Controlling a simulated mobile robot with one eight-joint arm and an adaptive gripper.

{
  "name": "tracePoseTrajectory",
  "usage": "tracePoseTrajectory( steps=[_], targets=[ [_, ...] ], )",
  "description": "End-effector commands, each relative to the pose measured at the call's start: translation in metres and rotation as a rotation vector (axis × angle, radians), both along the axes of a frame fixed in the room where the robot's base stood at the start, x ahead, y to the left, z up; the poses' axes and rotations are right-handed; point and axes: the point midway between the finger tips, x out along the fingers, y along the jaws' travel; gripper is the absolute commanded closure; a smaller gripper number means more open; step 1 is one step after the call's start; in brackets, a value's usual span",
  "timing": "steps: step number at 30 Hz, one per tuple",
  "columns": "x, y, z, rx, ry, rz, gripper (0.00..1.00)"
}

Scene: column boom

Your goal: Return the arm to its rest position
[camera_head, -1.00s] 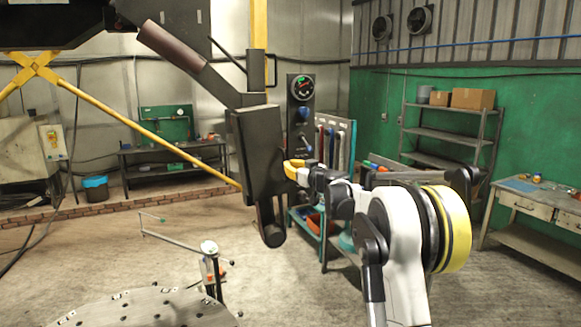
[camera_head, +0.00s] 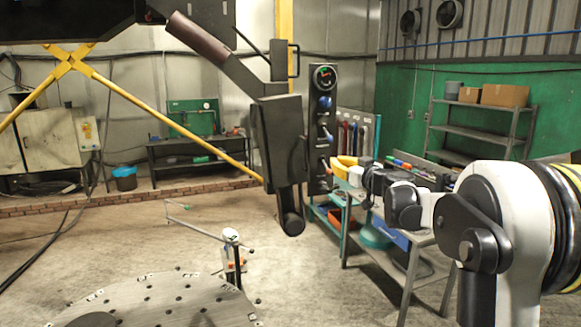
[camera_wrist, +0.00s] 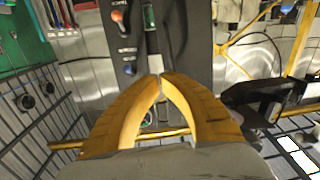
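My gripper (camera_head: 343,164) has yellow fingers and hangs in front of the lower part of a dark control panel (camera_head: 318,122), at the end of my white and black arm. In the wrist view my gripper (camera_wrist: 161,77) has its two fingertips together, with nothing seen between them. The panel (camera_wrist: 176,40) lies beyond the tips, with an orange-tipped control (camera_wrist: 120,20) and a blue knob (camera_wrist: 128,68) to their left. I cannot tell how far the tips are from the panel, but no contact shows.
A dark boom head (camera_head: 280,140) hangs just left of the panel. A workbench with tools (camera_head: 400,235) stands below and behind my arm. A round perforated plate (camera_head: 150,300) is at the lower left. Open floor (camera_head: 320,290) lies between plate and bench.

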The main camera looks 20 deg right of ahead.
Motion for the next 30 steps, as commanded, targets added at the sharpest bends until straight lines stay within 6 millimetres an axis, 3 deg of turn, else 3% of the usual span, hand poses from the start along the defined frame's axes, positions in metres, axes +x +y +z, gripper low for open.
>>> tracePoseTrajectory(
  steps=[5, 8, 11, 15, 21, 25, 30],
  targets=[
    [-0.004, 0.013, -0.007, 0.005, 0.015, 0.016, 1.00],
    [-0.019, 0.049, -0.028, 0.018, 0.069, 0.060, 1.00],
    [-0.051, 0.106, -0.067, 0.041, 0.167, 0.122, 1.00],
    [-0.115, 0.182, -0.136, 0.071, 0.345, 0.185, 1.00],
    [-0.221, 0.250, -0.249, 0.087, 0.598, 0.181, 1.00],
    [-0.293, 0.270, -0.330, 0.084, 0.743, 0.120, 1.00],
    [-0.371, 0.268, -0.424, 0.065, 0.872, -0.005, 1.00]
  ],
)
